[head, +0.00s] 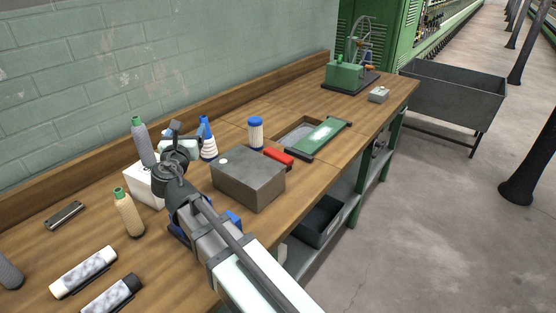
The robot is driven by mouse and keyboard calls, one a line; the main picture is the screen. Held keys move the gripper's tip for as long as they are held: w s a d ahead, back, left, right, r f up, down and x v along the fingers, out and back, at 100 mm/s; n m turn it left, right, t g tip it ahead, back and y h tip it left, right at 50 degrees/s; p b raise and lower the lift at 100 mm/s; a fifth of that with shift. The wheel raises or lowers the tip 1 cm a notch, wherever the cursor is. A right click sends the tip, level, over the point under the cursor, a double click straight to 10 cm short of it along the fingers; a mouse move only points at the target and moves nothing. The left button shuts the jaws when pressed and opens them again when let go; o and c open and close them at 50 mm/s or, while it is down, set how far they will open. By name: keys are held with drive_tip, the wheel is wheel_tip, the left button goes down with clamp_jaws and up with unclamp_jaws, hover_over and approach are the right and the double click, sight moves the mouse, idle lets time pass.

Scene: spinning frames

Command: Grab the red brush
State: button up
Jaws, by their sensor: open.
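The red brush (279,156) lies on the wooden workbench (330,168), just behind the grey metal box and left of the green-framed piece. Its lower side is partly out of sight by the box. My gripper (184,128) is open over the bench, left of the brush and well apart from it, beyond the grey box. I see nothing between its fingers, though they are small in the picture.
The grey box (262,184) stands between my arm and the brush. A blue-and-white spool (256,132), a striped cone (208,144) and a green-framed piece (321,134) are around. Bobbins (127,212) and a white box (142,183) stand left. A green winder (345,75) is far back.

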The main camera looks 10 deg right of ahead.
drive_tip(key=w+d+r+m+g+h, duration=0.15)
drive_tip(key=w+d+m, duration=0.4)
drive_tip(key=d, duration=0.75)
drive_tip(key=w+d+r+m+g+h, duration=0.1)
drive_tip(key=w+d+m+g+h, duration=0.2)
drive_tip(key=w+d, duration=0.7)
drive_tip(key=w+d+r+m+g+h, duration=0.1)
drive_tip(key=w+d+m+g+h, duration=0.2)
drive_tip(key=d, duration=1.2)
drive_tip(key=m+g+y, duration=0.9)
drive_tip(key=m+g, duration=0.2)
drive_tip(key=m, duration=0.5)
hover_over(279, 154)
wheel_tip(279, 154, down, 9)
drive_tip(key=shift+n, duration=0.25)
wheel_tip(279, 154, down, 14)
drive_tip(key=shift+r, duration=0.1)
drive_tip(key=c, duration=1.1)
